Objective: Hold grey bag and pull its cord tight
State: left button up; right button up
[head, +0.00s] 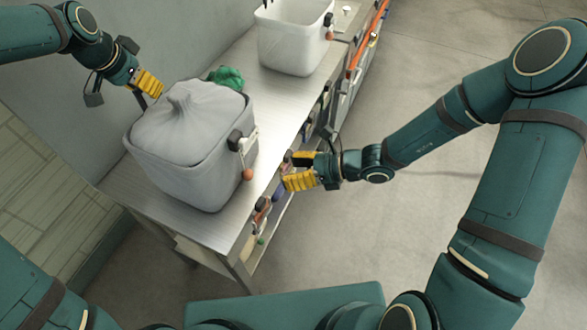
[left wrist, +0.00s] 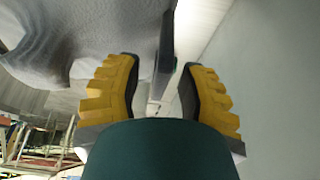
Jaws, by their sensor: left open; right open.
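The grey bag (head: 190,150) stands on the metal bench, gathered to a peak at its top. A dark clip with a white bracket (head: 240,140) and an orange-brown ball (head: 248,174) on a short cord are on its right side. My left gripper (head: 150,84) is open just behind the bag's upper left, apart from the gathered top in the head view. The left wrist view shows its open yellow fingers (left wrist: 160,88) with grey bag cloth (left wrist: 60,45) close by at the left. My right gripper (head: 290,172) is open and empty, right of the ball, off the bench edge.
A green crumpled item (head: 227,77) lies behind the bag. A white bin (head: 294,40) with a similar clip and ball stands farther back on the bench (head: 270,110). Shelves with tools lie under the bench. The floor (head: 420,50) at right is clear.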

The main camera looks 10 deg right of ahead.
pick_arm(q)
jog(key=shift+r, duration=0.1)
jog(key=v, duration=1.1)
jog(key=shift+r, duration=0.35)
jog(key=shift+s+a, duration=0.1)
